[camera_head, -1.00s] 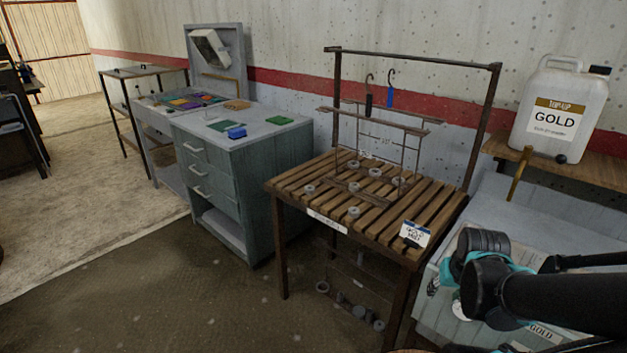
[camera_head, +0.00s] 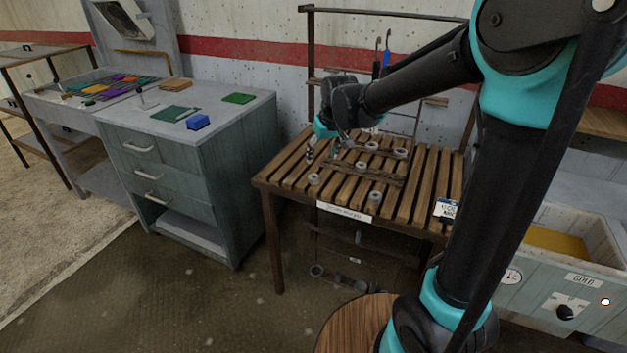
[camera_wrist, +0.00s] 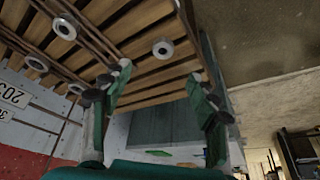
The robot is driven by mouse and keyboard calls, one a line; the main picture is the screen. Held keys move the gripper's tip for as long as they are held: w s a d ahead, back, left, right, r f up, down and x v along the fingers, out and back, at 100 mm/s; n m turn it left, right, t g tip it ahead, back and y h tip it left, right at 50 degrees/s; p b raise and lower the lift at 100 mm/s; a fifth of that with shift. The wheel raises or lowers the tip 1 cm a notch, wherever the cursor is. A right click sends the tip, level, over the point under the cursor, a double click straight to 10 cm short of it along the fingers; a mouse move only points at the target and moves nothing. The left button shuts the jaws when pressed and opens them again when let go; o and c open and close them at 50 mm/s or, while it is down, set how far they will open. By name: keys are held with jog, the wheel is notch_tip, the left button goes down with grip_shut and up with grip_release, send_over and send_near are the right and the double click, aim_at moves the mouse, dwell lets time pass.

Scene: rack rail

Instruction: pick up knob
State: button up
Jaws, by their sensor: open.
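Several grey, round, ring-like knobs lie on the brown slatted table (camera_head: 289,171); I cannot tell which one is meant. In the head view, the front-left knob (camera_head: 314,180) is closest below my gripper (camera_head: 322,151), and another knob (camera_head: 375,196) lies further right. In the wrist view my gripper (camera_wrist: 161,92) has its two green fingers spread with nothing between them. One knob (camera_wrist: 163,48) shows on the slats beyond the fingertips, apart from them. More knobs (camera_wrist: 65,27) show at the left. My arm hides part of the table's back.
A wire rack (camera_head: 310,95) stands at the table's back, with a blue-handled hook (camera_head: 386,57) hanging there. A grey-green drawer cabinet (camera_head: 225,150) stands left of the table, with a blue block (camera_head: 198,122) on top. A round wooden stool top (camera_head: 352,326) is in front.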

send_over(315, 174)
jog(key=s+d, duration=0.2)
jog(key=s, duration=0.2)
jog(key=f, duration=0.6)
jog(key=shift+w+a+f, duration=0.25)
jog(key=shift+f, duration=0.05)
jog(key=x, duration=0.3)
jog(key=shift+w+a+f, duration=0.15)
jog(key=shift+a+f, duration=0.1)
jog(key=shift+a, duration=0.15)
jog(key=shift+w+a+f, duration=0.1)
jog(key=shift+w+f, duration=0.1)
jog(key=shift+f, duration=0.4)
jog(key=c, duration=1.3)
jog(key=shift+o, duration=0.2)
jog(key=shift+r, duration=0.1)
